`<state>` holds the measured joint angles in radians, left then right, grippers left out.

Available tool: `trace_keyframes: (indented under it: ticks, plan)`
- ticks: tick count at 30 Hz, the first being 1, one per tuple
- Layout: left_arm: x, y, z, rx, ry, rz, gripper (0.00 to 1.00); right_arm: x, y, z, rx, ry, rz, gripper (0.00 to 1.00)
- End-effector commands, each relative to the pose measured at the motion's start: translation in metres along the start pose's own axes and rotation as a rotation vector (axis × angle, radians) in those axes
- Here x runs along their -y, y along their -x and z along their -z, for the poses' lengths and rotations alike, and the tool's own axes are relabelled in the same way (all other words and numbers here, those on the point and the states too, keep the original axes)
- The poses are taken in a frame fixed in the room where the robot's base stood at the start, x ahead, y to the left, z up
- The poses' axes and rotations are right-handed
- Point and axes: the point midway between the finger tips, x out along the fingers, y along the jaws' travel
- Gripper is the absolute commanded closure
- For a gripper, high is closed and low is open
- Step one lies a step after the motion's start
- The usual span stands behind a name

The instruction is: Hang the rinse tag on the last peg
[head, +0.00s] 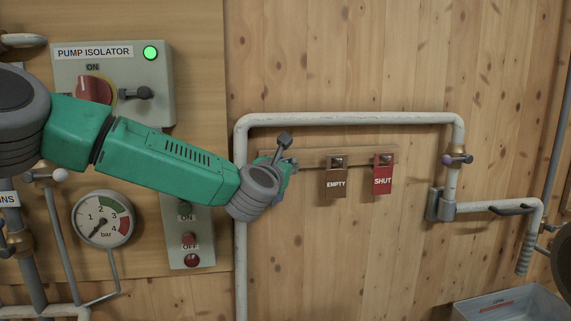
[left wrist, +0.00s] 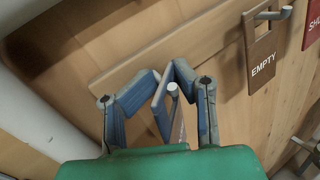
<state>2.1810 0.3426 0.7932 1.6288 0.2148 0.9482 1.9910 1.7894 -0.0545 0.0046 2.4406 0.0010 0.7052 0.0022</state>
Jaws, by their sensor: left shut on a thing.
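My left gripper (head: 288,166) is at the left end of the wooden peg rail (head: 312,157). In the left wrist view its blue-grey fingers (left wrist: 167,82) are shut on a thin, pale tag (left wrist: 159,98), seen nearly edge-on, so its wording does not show. A grey peg (left wrist: 173,89) stands out between the fingers, close to the tag; I cannot tell whether it passes through the tag's opening. A brown EMPTY tag (head: 336,184) and a red SHUT tag (head: 382,181) hang on the pegs to the right. My right gripper is not in view.
A white pipe (head: 350,118) runs above the rail and down its left side, close to my left wrist. A pump isolator box (head: 151,103), a pressure gauge (head: 103,218) and an ON/OFF box (head: 190,229) are at left. A grey tray (head: 510,303) is lower right.

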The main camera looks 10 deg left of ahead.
Motion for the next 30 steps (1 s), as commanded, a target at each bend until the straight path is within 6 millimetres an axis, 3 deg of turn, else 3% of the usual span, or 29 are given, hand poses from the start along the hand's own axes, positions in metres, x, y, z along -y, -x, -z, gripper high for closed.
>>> trace_keyframes:
  ticks: [3,4,6,20,23,30]
  plan:
    - [0.002,0.002,0.005,-0.008,-0.003,0.005,1.0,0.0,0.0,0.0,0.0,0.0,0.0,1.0]
    - [0.002,0.002,0.004,-0.008,-0.003,0.005,0.67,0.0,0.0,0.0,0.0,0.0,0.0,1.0]
    - [0.002,0.003,0.004,-0.006,-0.003,0.005,0.45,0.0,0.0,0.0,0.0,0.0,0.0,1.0]
    - [0.001,0.008,0.0,0.0,-0.002,0.004,0.45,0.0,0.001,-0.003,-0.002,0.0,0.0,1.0]
    - [0.002,0.02,-0.001,-0.001,-0.003,0.005,0.45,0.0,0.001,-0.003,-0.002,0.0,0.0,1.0]
    - [0.003,0.069,0.0,-0.001,-0.002,0.007,0.45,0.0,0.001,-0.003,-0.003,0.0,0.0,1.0]
